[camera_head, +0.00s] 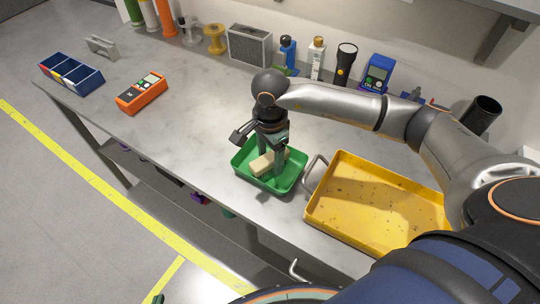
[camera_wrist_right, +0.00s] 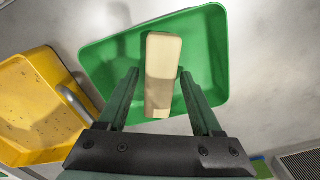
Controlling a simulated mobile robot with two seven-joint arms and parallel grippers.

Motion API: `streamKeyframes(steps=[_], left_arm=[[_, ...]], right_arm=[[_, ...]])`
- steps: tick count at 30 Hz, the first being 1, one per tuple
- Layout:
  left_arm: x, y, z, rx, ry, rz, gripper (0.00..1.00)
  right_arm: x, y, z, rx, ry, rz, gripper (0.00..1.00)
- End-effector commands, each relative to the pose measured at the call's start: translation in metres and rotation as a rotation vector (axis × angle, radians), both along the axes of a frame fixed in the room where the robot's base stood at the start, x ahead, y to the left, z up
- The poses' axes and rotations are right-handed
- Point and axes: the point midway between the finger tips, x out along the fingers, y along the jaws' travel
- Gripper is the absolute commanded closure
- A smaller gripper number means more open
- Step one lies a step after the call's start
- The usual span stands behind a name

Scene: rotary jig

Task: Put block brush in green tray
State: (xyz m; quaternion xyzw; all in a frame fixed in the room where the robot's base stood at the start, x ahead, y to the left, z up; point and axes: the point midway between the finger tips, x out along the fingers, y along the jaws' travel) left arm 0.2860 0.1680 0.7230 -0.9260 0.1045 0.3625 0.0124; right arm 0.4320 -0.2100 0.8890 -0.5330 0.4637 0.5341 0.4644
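The block brush, a pale beige block (camera_head: 260,165), is inside the green tray (camera_head: 294,180). In the right wrist view the block brush (camera_wrist_right: 160,85) lies over the green tray's floor (camera_wrist_right: 115,60). My right gripper (camera_head: 272,160) reaches down into the tray. Its two dark green fingers (camera_wrist_right: 158,80) stand on either side of the block, with a visible gap on the left side; the right finger is close to or touching it. At the bottom edge of the head view, a small dark green tip seems to be my left gripper (camera_head: 158,299); the rest is cut off.
A yellow tray (camera_head: 335,228) with a metal handle stands right beside the green tray. An orange meter (camera_head: 142,93) and a blue divided bin (camera_head: 72,75) are at the left. Bottles, a flashlight (camera_head: 345,62) and spools line the wall.

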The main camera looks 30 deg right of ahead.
Motion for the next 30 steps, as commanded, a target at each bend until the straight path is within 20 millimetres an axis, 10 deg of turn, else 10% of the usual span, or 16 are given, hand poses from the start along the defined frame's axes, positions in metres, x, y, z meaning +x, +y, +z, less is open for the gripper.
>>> streamKeyframes(steps=[12, 30], left_arm=[[0.0, 0.0, 0.003, 0.0, -0.001, 0.0, 1.0], [0.0, 0.0, -0.008, 0.0, 0.0, 0.0, 1.0]], right_arm=[[0.001, 0.0, 0.008, 0.0, -0.002, 0.0, 0.29], [0.001, 0.0, 0.116, 0.001, -0.003, 0.001, 0.29]])
